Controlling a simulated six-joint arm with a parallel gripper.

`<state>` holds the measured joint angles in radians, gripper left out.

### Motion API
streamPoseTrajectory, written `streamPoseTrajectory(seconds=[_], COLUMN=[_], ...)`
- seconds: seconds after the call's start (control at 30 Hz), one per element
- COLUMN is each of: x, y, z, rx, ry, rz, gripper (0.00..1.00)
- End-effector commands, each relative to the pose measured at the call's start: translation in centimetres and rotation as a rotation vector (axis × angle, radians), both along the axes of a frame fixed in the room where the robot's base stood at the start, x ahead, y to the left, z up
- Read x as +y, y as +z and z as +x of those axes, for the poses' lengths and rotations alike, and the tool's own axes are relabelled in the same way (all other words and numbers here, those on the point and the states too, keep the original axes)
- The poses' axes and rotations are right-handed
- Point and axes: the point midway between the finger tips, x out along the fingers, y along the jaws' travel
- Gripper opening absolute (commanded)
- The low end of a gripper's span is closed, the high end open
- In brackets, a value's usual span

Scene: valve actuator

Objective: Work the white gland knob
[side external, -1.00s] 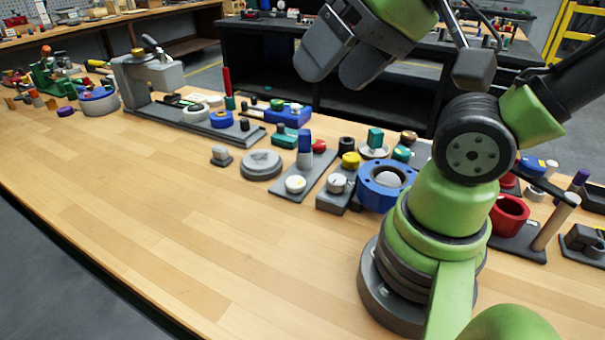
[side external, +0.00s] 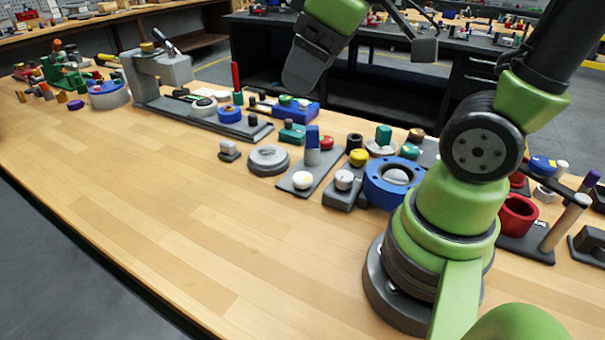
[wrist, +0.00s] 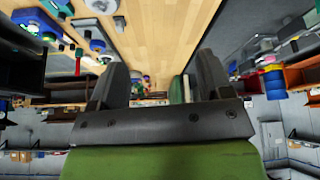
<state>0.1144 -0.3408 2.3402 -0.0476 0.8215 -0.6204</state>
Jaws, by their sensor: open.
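Two white-topped knobs stand close together mid-bench in the side view. One low white knob (side external: 303,180) sits on a thin grey plate (side external: 291,190) beside a blue-topped post (side external: 312,148). The other, a white-grey knob (side external: 344,179), sits on a small grey block (side external: 340,198). I cannot tell which is the gland knob. My gripper (side external: 303,82) is high above the far side of the bench, behind and well clear of both knobs. In the wrist view its two dark fingers (wrist: 160,75) stand apart with nothing held between them.
A blue flanged ring (side external: 391,183) stands right of the knobs, close to my base. A yellow knob (side external: 358,157) and red knob (side external: 327,143) stand just behind. A round grey disc (side external: 269,160) lies to the left. The front of the wooden bench (side external: 190,220) is clear.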

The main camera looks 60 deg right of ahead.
Motion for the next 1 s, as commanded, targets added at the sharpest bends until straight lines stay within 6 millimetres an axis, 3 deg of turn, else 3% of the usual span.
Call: streamPoseTrajectory(seconds=[0.1,0.3,0.53,0.7,0.87,1.0], x=[-2.3,-6.4,-9.8,-10.7,-10.7,-10.7], y=[-2.6,-8.5,-15.1,-17.3,-18.9,-21.5], z=[2.9,6.2,7.3,7.3,7.3,7.2], rx=[0.096,0.24,0.324,0.336,0.337,0.339], ry=[0.251,0.733,1.196,1.342,1.362,1.362], rz=[-0.145,-0.306,-0.358,-0.359,-0.359,-0.355], gripper=[0.72,0.72,0.72,0.72,0.72,0.72])
